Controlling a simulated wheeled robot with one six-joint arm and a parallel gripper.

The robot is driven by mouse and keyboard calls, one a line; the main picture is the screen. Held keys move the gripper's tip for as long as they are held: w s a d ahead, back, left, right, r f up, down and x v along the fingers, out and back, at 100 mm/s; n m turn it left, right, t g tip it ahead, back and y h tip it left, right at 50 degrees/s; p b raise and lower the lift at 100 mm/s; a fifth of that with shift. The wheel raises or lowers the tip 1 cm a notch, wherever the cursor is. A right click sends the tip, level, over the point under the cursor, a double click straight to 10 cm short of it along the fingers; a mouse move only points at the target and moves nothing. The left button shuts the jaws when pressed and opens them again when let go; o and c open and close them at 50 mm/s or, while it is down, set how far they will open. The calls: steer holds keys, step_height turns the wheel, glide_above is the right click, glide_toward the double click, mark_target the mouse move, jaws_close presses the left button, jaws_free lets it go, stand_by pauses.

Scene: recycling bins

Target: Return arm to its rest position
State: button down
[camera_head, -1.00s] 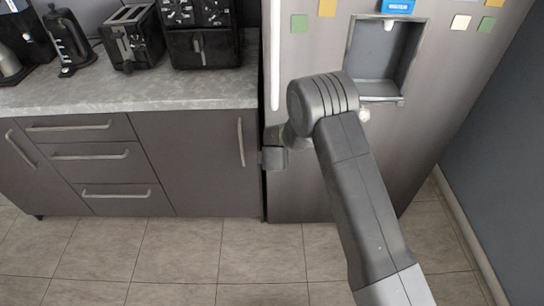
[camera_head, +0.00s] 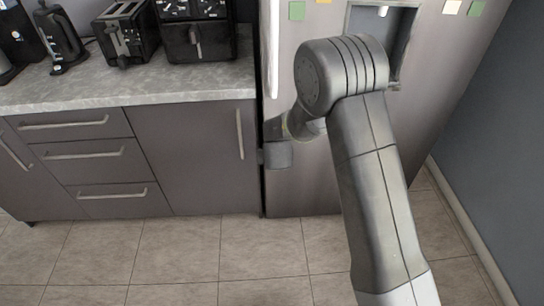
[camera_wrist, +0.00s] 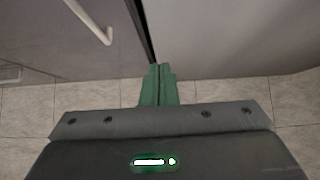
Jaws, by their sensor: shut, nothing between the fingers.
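My arm (camera_head: 370,185) reaches up from the bottom of the head view and bends at a large rounded joint in front of the fridge. Its wrist end (camera_head: 278,150) points left, near the gap between the cabinet and the fridge. In the wrist view my gripper (camera_wrist: 158,82) shows as two green fingers pressed together with nothing between them. The fingers point at the seam between the dark cabinet front and the lighter fridge. In the head view the fingers are too small and hidden to make out.
The grey fridge (camera_head: 315,185) stands just behind my arm. A cabinet (camera_head: 205,160) with handles stands to its left, with a toaster (camera_head: 128,35), a kettle (camera_head: 60,40) and a black appliance (camera_head: 195,40) on its countertop (camera_head: 140,85). Tiled floor (camera_head: 180,250) in front is clear.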

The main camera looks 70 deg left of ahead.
steer(key=shift+v, duration=0.95)
steer(key=shift+f, duration=0.1)
